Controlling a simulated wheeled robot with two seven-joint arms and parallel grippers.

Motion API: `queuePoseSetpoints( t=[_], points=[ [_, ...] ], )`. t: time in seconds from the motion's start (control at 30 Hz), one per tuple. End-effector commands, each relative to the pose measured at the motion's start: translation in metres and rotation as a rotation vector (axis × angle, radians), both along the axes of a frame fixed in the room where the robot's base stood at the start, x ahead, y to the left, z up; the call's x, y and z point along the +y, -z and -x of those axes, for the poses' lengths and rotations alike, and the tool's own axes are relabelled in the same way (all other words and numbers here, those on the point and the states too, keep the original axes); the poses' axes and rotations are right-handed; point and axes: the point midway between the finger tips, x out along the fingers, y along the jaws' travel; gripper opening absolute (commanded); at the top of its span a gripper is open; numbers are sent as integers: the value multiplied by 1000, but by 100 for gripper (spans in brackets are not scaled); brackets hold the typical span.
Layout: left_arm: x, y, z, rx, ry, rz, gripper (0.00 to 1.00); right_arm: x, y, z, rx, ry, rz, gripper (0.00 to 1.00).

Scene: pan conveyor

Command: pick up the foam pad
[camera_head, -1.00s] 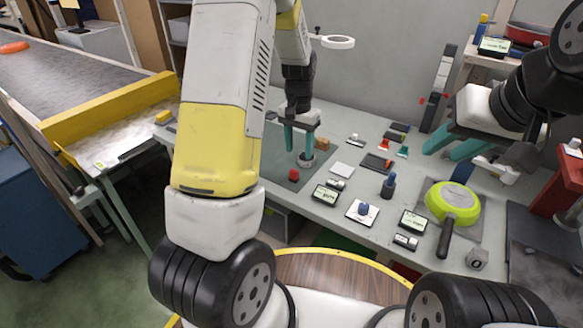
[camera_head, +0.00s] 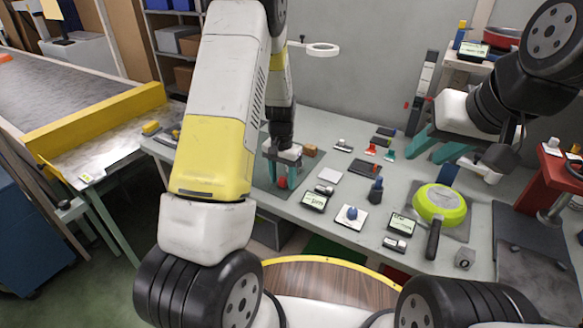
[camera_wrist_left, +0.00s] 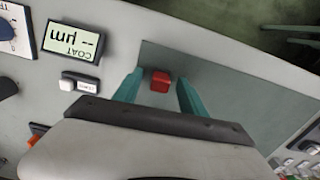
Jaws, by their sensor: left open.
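A small red block (camera_head: 282,183), which looks to be the foam pad, lies on the dark grey-green mat (camera_head: 262,180) at the left of the bench. My left gripper (camera_head: 284,174) is open, pointing down over the block with its teal fingers on either side. In the left wrist view the red block (camera_wrist_left: 160,81) shows between the two spread fingertips (camera_wrist_left: 160,88), with a gap on each side. I cannot tell how far the tips are above the mat. My right gripper (camera_head: 434,147) is open and empty over the right part of the bench.
A brown block (camera_head: 310,150) lies behind my left gripper. A display gauge (camera_head: 315,201) and a small white-grey piece (camera_head: 325,190) lie close to its right. A green pan (camera_head: 440,204) is further right. A yellow-edged conveyor (camera_head: 100,125) stands at the left.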

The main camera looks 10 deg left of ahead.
Motion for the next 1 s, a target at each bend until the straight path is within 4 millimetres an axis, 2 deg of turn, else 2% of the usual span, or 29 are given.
queuePoseSetpoints(
  t=[0.03, 0.2, 0.27, 0.67, 0.83, 1.0],
  points=[
    [0, 0, 0, 0, 0, 0, 43, 0, 0, 0, 0, 0, 0, 36],
    [0, 0, 0, 0, 0, 0, 10, 0, 0, 0, 0, 0, 0, 36],
    [0, 0, 0, 0, 0, 0, 0, 0, 0, 0, 0, 0, 0, 36],
    [0, -3, 0, -1, 0, 0, 0, 0, 0, 0, 0, 0, 0, 36],
    [0, -16, -1, -2, 0, 1, 0, 0, 0, 0, 0, 0, 0, 36],
    [0, -40, 0, -4, 0, 1, 0, 0, 0, 0, 0, 0, 0, 36]
  ],
)
